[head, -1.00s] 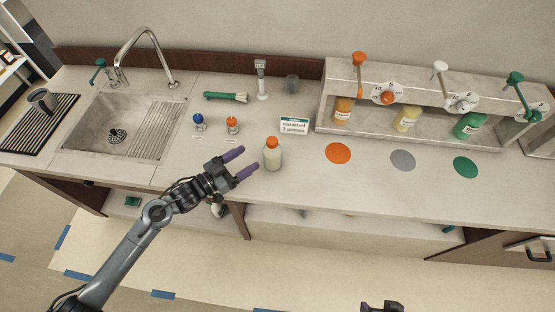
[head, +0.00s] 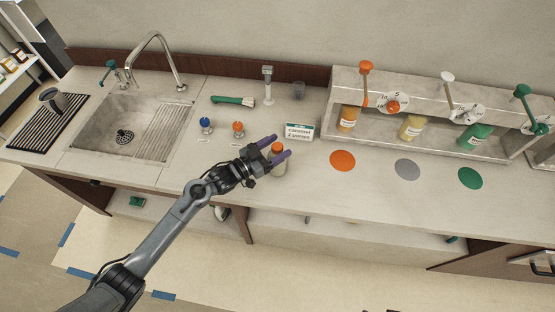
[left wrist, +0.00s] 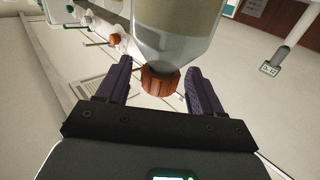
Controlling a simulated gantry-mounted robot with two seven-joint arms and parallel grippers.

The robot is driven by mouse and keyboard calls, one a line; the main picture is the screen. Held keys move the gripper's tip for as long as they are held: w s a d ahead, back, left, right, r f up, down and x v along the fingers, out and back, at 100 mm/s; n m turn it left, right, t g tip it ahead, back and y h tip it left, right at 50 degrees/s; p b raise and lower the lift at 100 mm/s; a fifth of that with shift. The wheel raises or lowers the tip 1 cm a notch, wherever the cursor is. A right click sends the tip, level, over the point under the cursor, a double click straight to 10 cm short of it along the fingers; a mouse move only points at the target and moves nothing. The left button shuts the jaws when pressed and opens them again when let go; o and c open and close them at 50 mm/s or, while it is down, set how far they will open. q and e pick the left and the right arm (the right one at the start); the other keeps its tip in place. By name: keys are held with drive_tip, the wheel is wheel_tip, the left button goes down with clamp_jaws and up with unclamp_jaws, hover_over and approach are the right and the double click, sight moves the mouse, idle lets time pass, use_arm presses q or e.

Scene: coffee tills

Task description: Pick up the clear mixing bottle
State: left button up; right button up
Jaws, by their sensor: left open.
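The clear mixing bottle (head: 278,168) stands upright on the counter, with an orange cap and pale contents. In the head view my left gripper (head: 279,147) is open, with its purple fingers around the bottle's upper part, partly hiding it. In the left wrist view the bottle (left wrist: 178,38) comes in from the top, and its orange-brown cap (left wrist: 160,82) lies between the two open fingers (left wrist: 163,85). Gaps show between the cap and both fingers there. My right gripper is not in view.
A card stand (head: 299,132) is close behind the bottle. Orange (head: 342,160), grey (head: 407,169) and green (head: 470,178) discs lie to the right, before the pump shelf (head: 440,99). Two small knobs, blue (head: 206,124) and orange (head: 238,128), stand to the left.

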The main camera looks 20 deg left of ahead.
use_arm(q)
drive_tip(key=shift+w+d, duration=0.15)
drive_tip(key=shift+w, duration=0.05)
drive_tip(key=shift+c, duration=0.4)
clamp_jaws()
drive_tip(key=shift+r, duration=0.15)
